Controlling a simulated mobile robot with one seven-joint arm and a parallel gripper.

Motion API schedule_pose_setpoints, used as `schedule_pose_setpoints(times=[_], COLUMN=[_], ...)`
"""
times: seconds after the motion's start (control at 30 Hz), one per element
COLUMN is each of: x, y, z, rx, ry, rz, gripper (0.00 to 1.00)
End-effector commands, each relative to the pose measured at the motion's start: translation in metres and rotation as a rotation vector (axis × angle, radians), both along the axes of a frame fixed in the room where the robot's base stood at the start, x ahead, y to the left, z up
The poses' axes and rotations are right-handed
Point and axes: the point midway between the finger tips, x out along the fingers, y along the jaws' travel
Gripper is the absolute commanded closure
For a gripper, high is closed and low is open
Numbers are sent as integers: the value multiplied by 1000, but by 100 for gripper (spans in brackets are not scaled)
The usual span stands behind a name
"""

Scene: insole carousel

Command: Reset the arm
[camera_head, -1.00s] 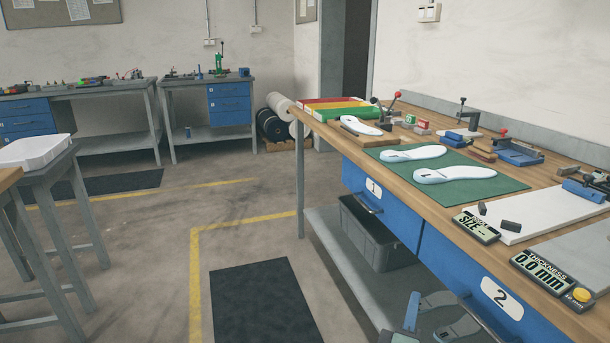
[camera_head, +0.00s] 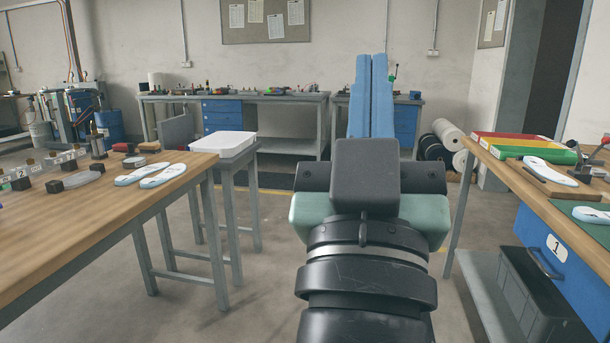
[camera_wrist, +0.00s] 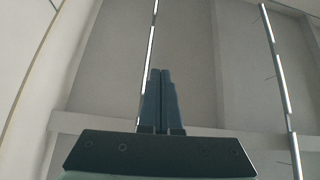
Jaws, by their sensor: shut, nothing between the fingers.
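My gripper (camera_head: 371,95) stands raised in the middle of the head view, above the open floor between two workbenches. Its two blue fingers point up and lie side by side, shut with nothing between them. In the wrist view, my gripper (camera_wrist: 161,100) also shows its fingers together, against a pale ceiling with bright light strips. My gripper touches nothing that I can see.
A wooden bench (camera_head: 110,225) with insoles (camera_head: 150,175) stands at left, beside a small table with a white tray (camera_head: 223,145).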

Motion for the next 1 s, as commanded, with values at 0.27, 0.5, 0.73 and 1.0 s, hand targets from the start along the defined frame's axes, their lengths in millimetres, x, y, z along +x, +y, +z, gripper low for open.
schedule_pose_setpoints(times=[0.27,0.5,0.73,1.0], x=[-53,-53,-52,-52], y=[59,59,59,59], z=[113,188,260,327], rx=[66,65,64,64], ry=[-139,-138,-137,-137], rz=[282,278,277,277], gripper=[100,100,100,100])
